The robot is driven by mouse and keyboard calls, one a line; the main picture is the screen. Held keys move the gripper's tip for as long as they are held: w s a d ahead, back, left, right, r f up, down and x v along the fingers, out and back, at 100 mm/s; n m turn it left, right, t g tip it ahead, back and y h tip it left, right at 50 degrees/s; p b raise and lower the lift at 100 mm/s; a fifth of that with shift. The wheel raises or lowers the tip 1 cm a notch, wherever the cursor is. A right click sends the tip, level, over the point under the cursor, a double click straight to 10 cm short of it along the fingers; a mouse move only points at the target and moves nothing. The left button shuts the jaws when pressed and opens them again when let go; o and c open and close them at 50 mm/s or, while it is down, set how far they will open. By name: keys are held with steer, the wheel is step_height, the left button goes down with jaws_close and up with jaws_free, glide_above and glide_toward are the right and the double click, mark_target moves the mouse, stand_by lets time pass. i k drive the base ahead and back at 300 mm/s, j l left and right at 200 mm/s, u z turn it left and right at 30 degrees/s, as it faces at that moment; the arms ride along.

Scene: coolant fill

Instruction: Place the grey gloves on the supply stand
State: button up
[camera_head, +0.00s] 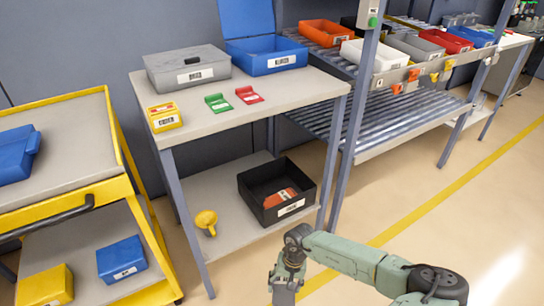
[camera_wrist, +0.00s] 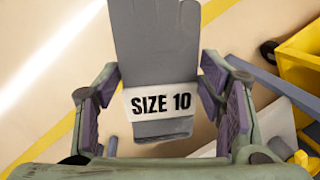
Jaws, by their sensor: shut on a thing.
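The grey gloves (camera_wrist: 155,45) with a white "SIZE 10" band are between the purple-padded fingers of my gripper (camera_wrist: 160,88) in the wrist view. My gripper (camera_head: 287,277) is shut on them; the gloves (camera_head: 284,297) hang below it at the bottom edge of the head view, partly cut off. A grey two-level stand (camera_head: 235,113) is left of and beyond my gripper, apart from it. It fits the supply stand, though no label naming it shows. The gloves are held over open floor in front of it.
On the stand's top are a grey case (camera_head: 187,68), an open blue box (camera_head: 266,55) and small yellow, green and red items. Its lower shelf holds a black bin (camera_head: 277,192) and yellow funnel (camera_head: 206,221). A yellow cart (camera_head: 118,150) is left; a roller rack (camera_head: 400,115) is right.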

mark_target(301, 85)
steer(key=i+l+z, duration=0.2)
steer(key=i+l, duration=0.15)
steer(key=i+l+z, duration=0.15)
steer(key=i, duration=0.4)
steer(key=l, duration=0.1)
